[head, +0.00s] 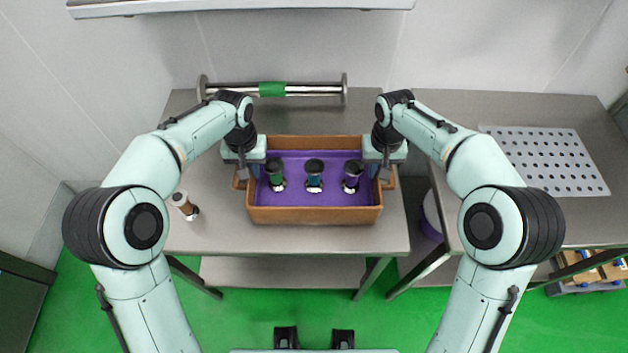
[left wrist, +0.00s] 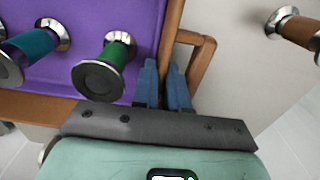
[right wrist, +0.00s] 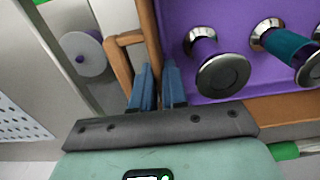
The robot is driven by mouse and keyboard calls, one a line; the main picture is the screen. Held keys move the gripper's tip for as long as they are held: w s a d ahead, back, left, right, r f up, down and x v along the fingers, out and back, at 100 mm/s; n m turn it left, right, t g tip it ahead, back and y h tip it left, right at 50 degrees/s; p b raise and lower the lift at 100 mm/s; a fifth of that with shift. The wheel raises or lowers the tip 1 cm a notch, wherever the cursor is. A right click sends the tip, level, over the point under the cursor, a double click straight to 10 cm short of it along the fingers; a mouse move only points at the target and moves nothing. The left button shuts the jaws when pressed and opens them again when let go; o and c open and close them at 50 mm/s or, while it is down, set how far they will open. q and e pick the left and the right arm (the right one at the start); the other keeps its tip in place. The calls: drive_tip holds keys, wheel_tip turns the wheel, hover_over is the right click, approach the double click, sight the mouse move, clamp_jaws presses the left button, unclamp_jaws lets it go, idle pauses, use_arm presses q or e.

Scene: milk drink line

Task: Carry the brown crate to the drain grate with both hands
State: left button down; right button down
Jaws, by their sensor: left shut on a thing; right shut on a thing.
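The brown crate (head: 314,215) sits on the left steel table, with a purple inside. It holds three upright pieces with metal ends: a green one (head: 276,177), a teal one (head: 314,177) and a purple one (head: 352,178). The fingers are mostly hidden by the wrists in the head view. The drain grate (head: 546,160), a pale plate with rows of holes, lies on the right table; it also shows in the right wrist view (right wrist: 20,122).
A metal bar with a green middle (head: 272,89) lies behind the crate. A gap separates the left table from the right table (head: 480,238).

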use_arm(q)
drive_tip(key=shift+w+r, duration=0.15)
drive_tip(key=shift+r, duration=0.1)
use_arm(e)
drive_tip(key=shift+w+r, duration=0.15)
drive_tip(key=shift+r, duration=0.1)
